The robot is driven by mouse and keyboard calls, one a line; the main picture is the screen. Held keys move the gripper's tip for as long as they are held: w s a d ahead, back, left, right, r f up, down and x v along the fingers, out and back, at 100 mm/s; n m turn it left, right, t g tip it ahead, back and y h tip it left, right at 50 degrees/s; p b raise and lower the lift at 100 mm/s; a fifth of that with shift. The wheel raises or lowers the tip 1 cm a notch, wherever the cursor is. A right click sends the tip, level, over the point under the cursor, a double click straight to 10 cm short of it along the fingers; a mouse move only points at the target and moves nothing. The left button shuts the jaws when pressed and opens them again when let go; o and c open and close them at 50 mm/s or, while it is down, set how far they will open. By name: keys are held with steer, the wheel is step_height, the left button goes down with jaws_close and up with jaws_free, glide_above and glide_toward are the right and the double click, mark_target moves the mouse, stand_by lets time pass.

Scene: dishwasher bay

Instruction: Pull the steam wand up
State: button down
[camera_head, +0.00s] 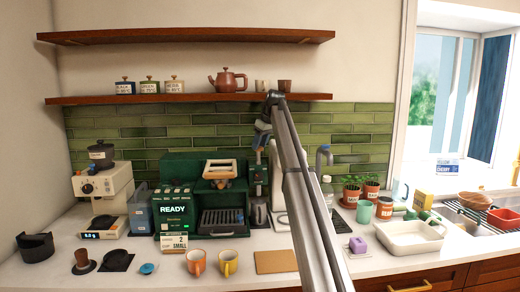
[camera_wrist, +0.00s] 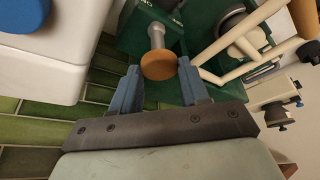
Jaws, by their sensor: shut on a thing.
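The steam wand appears in the wrist view as a short metal rod with a round orange-brown knob (camera_wrist: 158,65) on its end, set on the green coffee machine. The two blue fingers of my gripper (camera_wrist: 159,88) stand on either side of this knob and are shut on it. In the head view my gripper (camera_head: 261,140) is at the right side of the green coffee machine (camera_head: 174,208), above a metal jug (camera_head: 259,212). My arm and gripper partly cover the wand there, and its lower part is hard to make out.
A cream grinder (camera_head: 101,195) stands at the left. Orange (camera_head: 196,262) and yellow (camera_head: 228,262) mugs and a brown board (camera_head: 276,262) lie in front. A white basin (camera_head: 409,238) and potted plants (camera_head: 351,191) are at the right. A shelf (camera_head: 180,98) runs above.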

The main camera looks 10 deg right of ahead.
steer(key=shift+r, duration=0.2)
steer(key=c, duration=0.6)
jaws_free()
steer(key=shift+o, duration=0.2)
steer(key=v, duration=1.3)
steer(key=shift+s+r, duration=0.25)
steer(key=shift+r, duration=0.05)
steer(key=shift+d, duration=0.1)
